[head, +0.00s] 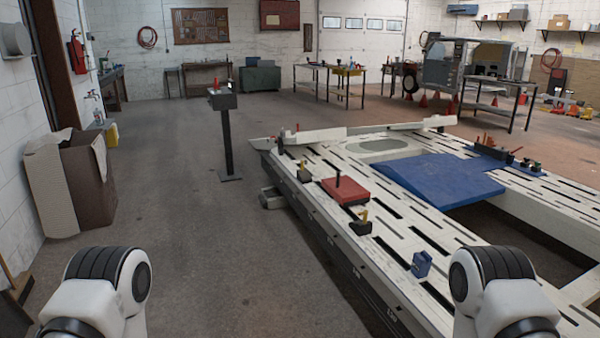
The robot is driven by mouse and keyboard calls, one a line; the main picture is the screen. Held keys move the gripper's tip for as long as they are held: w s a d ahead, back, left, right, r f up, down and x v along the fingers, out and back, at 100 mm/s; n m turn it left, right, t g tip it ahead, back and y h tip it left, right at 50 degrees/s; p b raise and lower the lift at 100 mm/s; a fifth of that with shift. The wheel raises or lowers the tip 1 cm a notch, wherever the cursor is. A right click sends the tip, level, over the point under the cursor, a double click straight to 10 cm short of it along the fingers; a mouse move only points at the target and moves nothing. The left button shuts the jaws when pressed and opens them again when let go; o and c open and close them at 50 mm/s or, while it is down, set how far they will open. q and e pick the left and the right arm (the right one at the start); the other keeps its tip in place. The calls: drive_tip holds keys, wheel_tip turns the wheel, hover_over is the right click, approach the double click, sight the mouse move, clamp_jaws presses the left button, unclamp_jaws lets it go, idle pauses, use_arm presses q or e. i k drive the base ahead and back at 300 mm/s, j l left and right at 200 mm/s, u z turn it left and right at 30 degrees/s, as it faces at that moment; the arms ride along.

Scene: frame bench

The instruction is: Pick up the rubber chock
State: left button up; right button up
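A frame bench (345,243) with a pale slotted top stands at the right. On its near left edge sits a small dark block with a yellow upright part (361,226), and a similar dark and yellow piece (304,173) sits farther back on the same edge. Either could be the rubber chock, or a clamp; they are too small to tell. A small blue block (421,264) stands on the bench nearer to me. Only upper links of my two arms show at the bottom; neither gripper is in view.
A red box with a dark upright rod (346,191) and a large blue panel (440,181) lie on the bench. A post with a box on top (226,135) stands left of the bench. A brown bin (85,185) stands by the left wall. The floor between is clear.

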sight(302, 175)
drive_tip(key=i+j+u, duration=0.25)
drive_tip(key=i, duration=1)
drive_tip(key=i+j+u, duration=0.1)
drive_tip(key=i+u, duration=0.2)
drive_tip(key=i, duration=0.95)
drive_tip(key=i+j+z, duration=0.1)
drive_tip(key=i+z, duration=0.3)
drive_tip(key=i+j+z, duration=0.25)
drive_tip(key=i+z, duration=0.15)
drive_tip(key=i, duration=0.15)
drive_tip(key=i+j+z, duration=1.4)
drive_tip(key=j, duration=0.25)
drive_tip(key=i+j+z, duration=0.25)
drive_tip(key=j+z, duration=0.2)
drive_tip(key=j, duration=0.3)
drive_tip(key=i, duration=0.05)
